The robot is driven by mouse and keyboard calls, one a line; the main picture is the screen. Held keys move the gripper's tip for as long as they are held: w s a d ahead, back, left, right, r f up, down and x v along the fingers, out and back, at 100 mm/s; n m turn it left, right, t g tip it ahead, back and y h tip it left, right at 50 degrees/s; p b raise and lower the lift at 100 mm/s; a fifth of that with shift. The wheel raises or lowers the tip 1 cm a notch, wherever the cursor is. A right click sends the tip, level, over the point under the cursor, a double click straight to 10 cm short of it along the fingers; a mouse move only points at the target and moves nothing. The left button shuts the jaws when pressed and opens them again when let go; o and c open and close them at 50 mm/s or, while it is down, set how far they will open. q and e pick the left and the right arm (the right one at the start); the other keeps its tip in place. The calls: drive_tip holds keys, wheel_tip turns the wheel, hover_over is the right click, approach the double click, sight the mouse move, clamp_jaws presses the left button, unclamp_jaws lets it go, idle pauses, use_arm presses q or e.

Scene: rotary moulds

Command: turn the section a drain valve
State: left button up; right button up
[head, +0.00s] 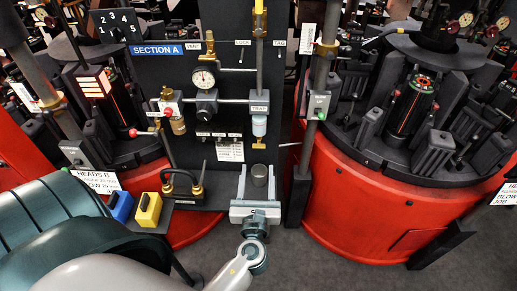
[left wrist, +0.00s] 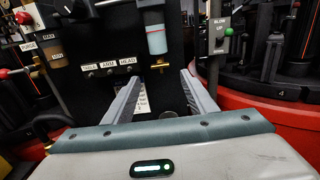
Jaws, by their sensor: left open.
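The section A panel carries a trap (head: 259,107) with a clear bowl (head: 259,126) below it. At the bowl's bottom is the small brass drain valve handle (head: 259,143). In the left wrist view the brass handle (left wrist: 160,64) shows just beyond the fingertips, under the pale blue bowl (left wrist: 156,40). My left gripper (head: 257,172) is open and empty, below the handle and apart from it in the head view. Its two fingers (left wrist: 160,76) point toward the panel, one on each side of the handle in the wrist view. My right gripper is not in view.
A metal cup (head: 259,175) stands below the drain valve, seen between my fingers. A gauge (head: 204,78) and red-handled purge valve (head: 168,110) are to the left. Blue (head: 120,206) and yellow (head: 148,209) blocks sit lower left. A red mould drum (head: 375,210) stands right.

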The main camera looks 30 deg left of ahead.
sight(259, 148)
use_arm(q)
drive_tip(key=x, duration=0.9)
drive_tip(key=shift+w+a, duration=0.1)
drive_tip(key=shift+c, duration=0.7)
drive_tip(key=c, duration=0.9)
